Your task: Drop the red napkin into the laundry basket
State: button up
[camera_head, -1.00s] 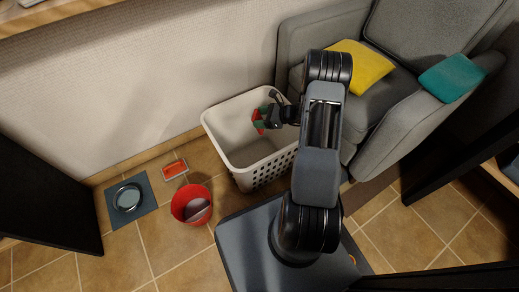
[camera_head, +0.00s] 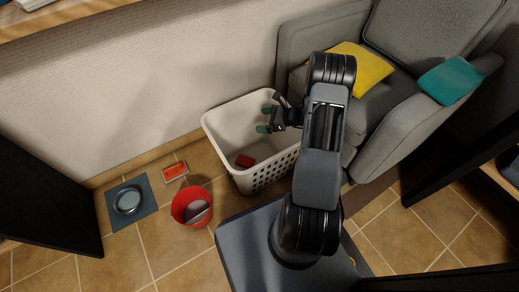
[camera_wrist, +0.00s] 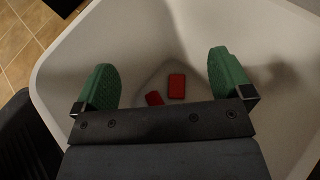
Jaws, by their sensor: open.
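The white laundry basket (camera_head: 222,124) stands on the floor against the wall. The red napkin (camera_head: 245,160) lies on the basket's bottom, near its front left part. In the wrist view, two small red patches (camera_wrist: 176,86) show at the bottom of the basket (camera_wrist: 58,62); I cannot tell whether both belong to the napkin. My gripper (camera_head: 266,118) is over the basket's opening with its green fingertips spread. It is open and empty, apart from the red patches, which show below and between the fingertips in the wrist view (camera_wrist: 162,75).
A grey armchair (camera_head: 400,125) with yellow (camera_head: 360,70) and teal (camera_head: 450,79) cushions stands right of the basket. A red bin (camera_head: 184,218), a small red-orange item (camera_head: 175,171) and a bowl (camera_head: 127,199) on a dark mat (camera_head: 148,205) are at the left. Dark furniture stands at both sides.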

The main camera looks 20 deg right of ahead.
jog(key=p+v, duration=0.3)
jog(key=v, duration=0.9)
jog(key=shift+p, duration=0.35)
jog(key=shift+s+r, duration=0.1)
jog(key=shift+r, duration=0.05)
